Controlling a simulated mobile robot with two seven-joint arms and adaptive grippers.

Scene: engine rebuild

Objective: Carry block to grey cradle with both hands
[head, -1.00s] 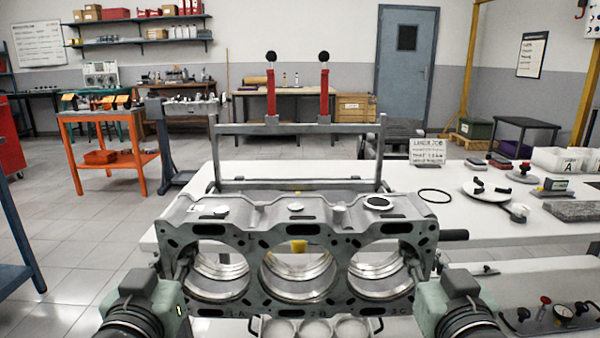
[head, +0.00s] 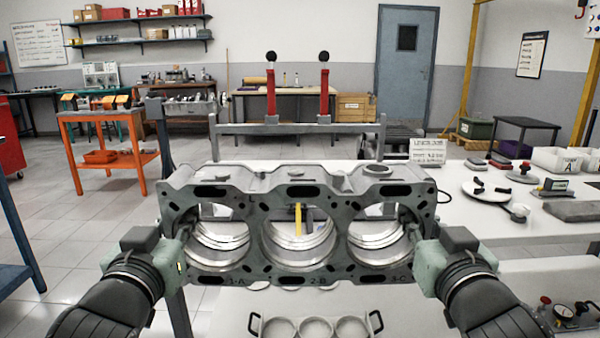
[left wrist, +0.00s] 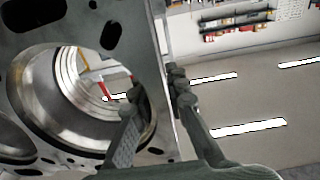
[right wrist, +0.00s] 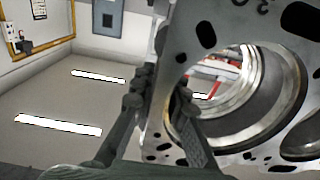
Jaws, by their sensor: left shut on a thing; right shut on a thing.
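The grey engine block (head: 300,180), with three large bores facing me, is held level in the air in the head view. My left gripper (head: 178,250) is shut on its left end, and my right gripper (head: 415,248) on its right end. In the left wrist view the left gripper (left wrist: 155,100) has one finger inside the end bore and one outside the end wall. The right gripper (right wrist: 163,95) grips the other end likewise. A grey frame (head: 240,129) with two red black-knobbed posts, apparently the cradle, stands behind the block, its lower part hidden.
The white bench (head: 500,225) holds a placard (head: 427,150), a white plate (head: 490,190) and a grey slab (head: 570,211) on the right. A handled tray (head: 315,329) with three round cups lies below the block. An orange cart (head: 110,120) stands at left.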

